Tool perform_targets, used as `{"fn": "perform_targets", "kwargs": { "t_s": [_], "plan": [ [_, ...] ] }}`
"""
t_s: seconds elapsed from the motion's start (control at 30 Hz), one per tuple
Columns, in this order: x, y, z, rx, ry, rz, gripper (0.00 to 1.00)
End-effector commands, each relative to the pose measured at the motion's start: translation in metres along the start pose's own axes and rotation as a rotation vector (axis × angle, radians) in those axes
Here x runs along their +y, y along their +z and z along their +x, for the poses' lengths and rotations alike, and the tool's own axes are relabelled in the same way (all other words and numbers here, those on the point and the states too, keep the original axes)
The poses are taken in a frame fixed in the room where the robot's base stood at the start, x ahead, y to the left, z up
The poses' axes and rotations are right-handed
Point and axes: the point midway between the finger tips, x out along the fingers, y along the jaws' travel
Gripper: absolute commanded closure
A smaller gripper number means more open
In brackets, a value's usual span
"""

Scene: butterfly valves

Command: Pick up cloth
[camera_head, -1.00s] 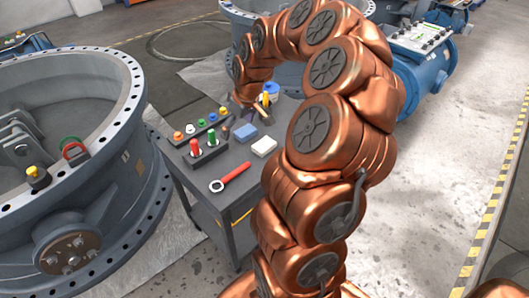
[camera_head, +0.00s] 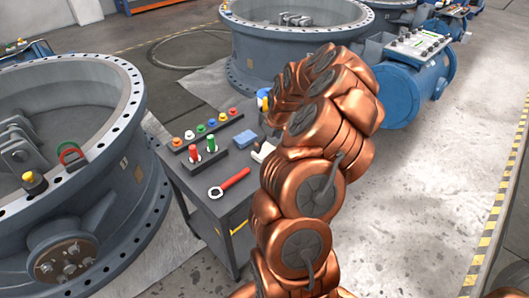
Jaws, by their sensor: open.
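A folded white cloth-like piece (camera_head: 262,153) lies on the dark tool cart (camera_head: 213,177), partly covered by my copper arm. A small blue block (camera_head: 245,138), a cloth or a sponge, lies just left of it. I cannot tell for sure which of them is the cloth. My arm curves over the right side of the cart, and its end is turned away behind the arm links. My gripper is hidden there, close to the white piece; whether it touches it does not show.
A red-handled wrench (camera_head: 230,183) lies near the cart's front. A holder with red and green pieces (camera_head: 204,158) and a rack of coloured knobs (camera_head: 200,130) stand left of the cloths. Large grey valves stand left (camera_head: 130,190) and behind (camera_head: 255,60); a blue valve (camera_head: 412,85) stands right.

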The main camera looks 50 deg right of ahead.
Motion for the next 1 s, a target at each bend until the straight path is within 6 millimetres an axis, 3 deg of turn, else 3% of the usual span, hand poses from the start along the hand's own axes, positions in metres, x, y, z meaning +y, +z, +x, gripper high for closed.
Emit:
{"fn": "perform_targets", "kwargs": {
  "t_s": [0.3, 0.6, 1.0],
  "plan": [
    [-0.002, -0.001, 0.035, -0.002, -0.003, 0.001, 0.0],
    [-0.001, -0.001, 0.04, 0.0, -0.001, 0.001, 0.01],
    [-0.001, -0.001, 0.039, -0.001, -0.001, 0.001, 0.4]
  ]
}}
